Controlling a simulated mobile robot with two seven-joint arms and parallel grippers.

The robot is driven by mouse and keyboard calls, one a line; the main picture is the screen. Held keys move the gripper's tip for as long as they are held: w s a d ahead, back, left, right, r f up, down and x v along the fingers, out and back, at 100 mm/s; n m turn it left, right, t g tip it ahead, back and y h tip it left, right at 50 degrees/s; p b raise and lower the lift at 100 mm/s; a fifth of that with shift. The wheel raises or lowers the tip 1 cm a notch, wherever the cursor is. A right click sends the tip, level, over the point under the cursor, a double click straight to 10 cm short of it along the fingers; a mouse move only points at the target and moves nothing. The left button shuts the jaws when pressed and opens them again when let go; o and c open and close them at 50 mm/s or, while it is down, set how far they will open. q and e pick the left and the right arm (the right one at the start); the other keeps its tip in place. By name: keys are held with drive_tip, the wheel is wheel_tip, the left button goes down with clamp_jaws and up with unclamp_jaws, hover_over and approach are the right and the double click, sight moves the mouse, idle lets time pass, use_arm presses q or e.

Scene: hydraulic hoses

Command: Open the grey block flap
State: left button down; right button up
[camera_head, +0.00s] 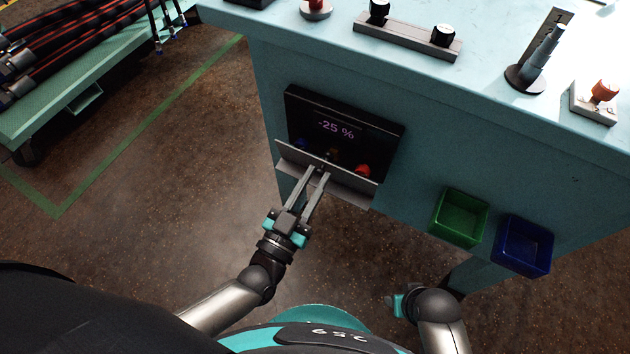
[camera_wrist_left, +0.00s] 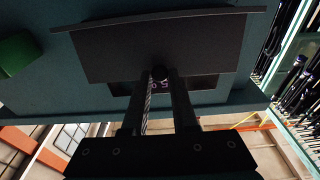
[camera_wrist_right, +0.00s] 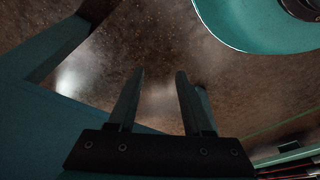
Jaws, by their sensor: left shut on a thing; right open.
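The grey flap (camera_head: 352,185) is on the front of the teal cabinet, below a black display panel (camera_head: 345,125) reading "-25 %". It tilts outward from the cabinet, with blue, yellow and red parts partly visible behind its upper edge. My left gripper (camera_head: 322,168) is shut on the flap's small dark knob. In the left wrist view the flap (camera_wrist_left: 160,45) fills the upper middle, with the knob (camera_wrist_left: 158,73) between the fingertips. My right gripper (camera_wrist_right: 158,75) is open and empty over the floor. Its fingers are not clear in the head view.
A green bin (camera_head: 460,217) and a blue bin (camera_head: 523,245) hang on the cabinet front to the right. Knobs and a lever (camera_head: 535,65) stand on the cabinet top. A green cart (camera_head: 75,80) with hoses is at the left. The floor (camera_head: 165,190) between is clear.

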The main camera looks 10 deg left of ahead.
sight(319, 175)
use_arm(q)
drive_tip(key=b, duration=0.1)
drive_tip(key=f+t+b, duration=0.1)
drive_tip(key=b, duration=0.1)
drive_tip(key=shift+s+a+t+h, duration=0.1)
drive_tip(key=shift+s+t+h, duration=0.2)
drive_tip(key=shift+s, duration=0.05)
use_arm(e)
drive_tip(key=w+r+t+b, duration=0.2)
drive_tip(key=w+r+b, duration=0.1)
drive_tip(key=r, duration=1)
use_arm(q)
drive_tip(key=shift+s+a+f+t+h+b, duration=0.1)
drive_tip(key=shift+s+f+t+h+b, duration=0.3)
drive_tip(key=shift+b, duration=0.6)
drive_tip(key=shift+s+a+f+t+b, duration=0.1)
drive_tip(key=shift+f+t+b, duration=0.25)
drive_tip(key=shift+t+b, duration=0.6)
drive_tip(key=shift+s+a+f+t+h+b, duration=0.1)
drive_tip(key=shift+s+f+t+h+b, duration=0.25)
drive_tip(key=shift+b, duration=0.75)
use_arm(e)
drive_tip(key=w+a+r+t+y, duration=0.2)
drive_tip(key=w+a+t+y, duration=0.3)
drive_tip(key=a+t, duration=0.5)
drive_tip(key=shift+w+a+y, duration=0.3)
drive_tip(key=shift+w+a, duration=0.15)
drive_tip(key=shift+a, duration=0.05)
